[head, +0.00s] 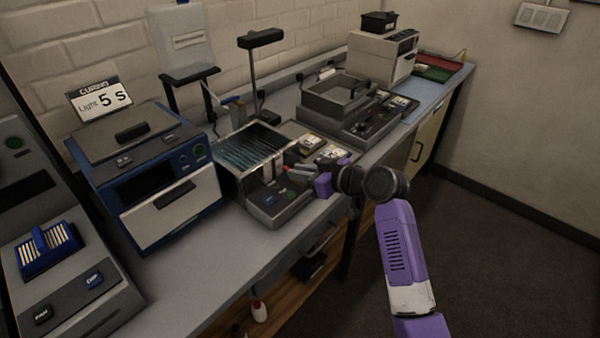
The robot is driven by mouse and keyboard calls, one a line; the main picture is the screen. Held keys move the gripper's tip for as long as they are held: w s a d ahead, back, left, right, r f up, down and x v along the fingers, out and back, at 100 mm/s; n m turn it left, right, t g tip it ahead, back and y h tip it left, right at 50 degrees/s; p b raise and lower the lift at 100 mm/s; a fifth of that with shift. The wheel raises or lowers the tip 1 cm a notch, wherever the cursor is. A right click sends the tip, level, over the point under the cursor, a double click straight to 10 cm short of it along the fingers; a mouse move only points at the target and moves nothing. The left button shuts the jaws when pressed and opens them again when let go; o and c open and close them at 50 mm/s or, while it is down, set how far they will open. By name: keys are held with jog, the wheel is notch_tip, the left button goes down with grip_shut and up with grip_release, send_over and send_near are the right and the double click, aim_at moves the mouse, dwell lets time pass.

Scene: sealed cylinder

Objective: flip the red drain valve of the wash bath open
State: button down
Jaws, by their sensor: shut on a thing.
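The wash bath (225,163) is a clear-sided tank of bluish liquid on the bench, with a grey control box (270,216) at its front. My gripper (290,170) reaches in from the right, low over the box at the bath's front right side. Its jaws are shut on a small reddish part there, which looks like the red drain valve (280,171). The fingers hide much of the valve, and its exact angle is too small to tell.
A blue curing unit (168,215) marked "5 s" stands left of the bath. A lamp stand (255,70) rises behind it. Grey trays (345,95) and a beige machine (382,58) stand to the right. The floor at the right is clear.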

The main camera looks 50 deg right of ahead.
jog(key=c, duration=1.4)
grip_release()
jog(key=shift+c, duration=0.2)
jog(key=b+v, duration=0.1)
jog(key=v, duration=0.6)
jog(key=shift+s, duration=0.35)
jog(key=shift+r, duration=0.15)
